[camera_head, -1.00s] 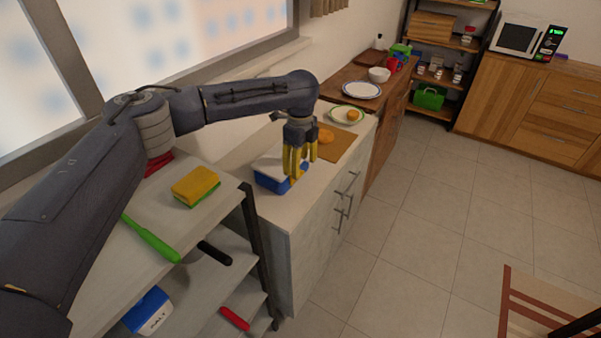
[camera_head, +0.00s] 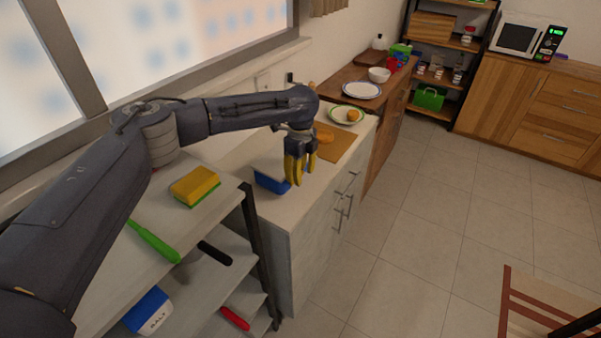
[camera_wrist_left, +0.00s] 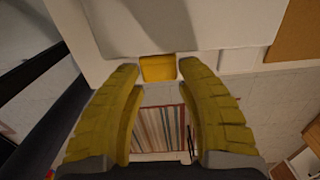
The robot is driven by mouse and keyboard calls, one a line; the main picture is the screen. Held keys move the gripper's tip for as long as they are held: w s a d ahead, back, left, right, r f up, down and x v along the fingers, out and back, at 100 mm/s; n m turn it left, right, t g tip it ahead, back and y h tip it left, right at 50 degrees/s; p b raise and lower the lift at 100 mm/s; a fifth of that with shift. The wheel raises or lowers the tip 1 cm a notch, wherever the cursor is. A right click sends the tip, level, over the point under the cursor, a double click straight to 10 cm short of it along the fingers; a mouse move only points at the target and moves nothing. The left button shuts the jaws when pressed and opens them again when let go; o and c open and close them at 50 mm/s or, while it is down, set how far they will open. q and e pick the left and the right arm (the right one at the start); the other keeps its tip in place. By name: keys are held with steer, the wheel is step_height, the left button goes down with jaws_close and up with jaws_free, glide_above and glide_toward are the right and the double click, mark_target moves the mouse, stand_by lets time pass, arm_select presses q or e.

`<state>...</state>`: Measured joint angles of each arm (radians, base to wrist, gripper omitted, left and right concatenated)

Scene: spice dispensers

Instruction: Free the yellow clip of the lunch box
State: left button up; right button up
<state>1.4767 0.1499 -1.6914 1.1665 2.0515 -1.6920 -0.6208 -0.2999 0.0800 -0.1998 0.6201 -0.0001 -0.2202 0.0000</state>
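The lunch box (camera_head: 271,183) is blue with a pale lid and stands on the white counter, partly hidden behind my left gripper (camera_head: 297,170). The left gripper has yellow fingers and points down at the right side of the box. In the left wrist view, the yellow clip (camera_wrist_left: 158,68) sits at the edge of the pale lid (camera_wrist_left: 185,25). It lies in the gap between the fingertips of my left gripper (camera_wrist_left: 160,76), which are spread apart and hold nothing. I cannot tell whether a fingertip touches the clip. My right gripper is not in view.
A shelf unit at the front left holds a yellow sponge (camera_head: 195,186) and a green-handled tool (camera_head: 153,241).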

arm_select(q)
steer(key=c, duration=0.6)
steer(key=shift+c, duration=0.2)
steer(key=shift+s+d+f+t+y, duration=0.2)
steer(key=shift+d+t+y, duration=0.15)
steer(key=shift+y, duration=0.15)
steer(key=shift+s+d+f+t+y, duration=0.2)
steer(key=shift+t+y, duration=0.15)
steer(key=shift+y, duration=0.15)
steer(key=shift+s+d+f+t+y, duration=0.15)
steer(key=shift+d+f+t+y, duration=0.1)
steer(key=shift+t+y, duration=0.25)
steer(key=shift+s+d+f+t+y, duration=0.2)
steer(key=shift+f+t+y, duration=0.1)
steer(key=shift+y, duration=0.4)
steer(key=shift+d+f+t+y, duration=0.15)
steer(key=shift+f+t+y, duration=0.2)
steer(key=shift+t+y, duration=0.25)
steer(key=shift+s, duration=0.1)
steer(key=o, duration=1.2)
steer(key=shift+d+r, duration=0.1)
steer(key=shift+r, duration=0.05)
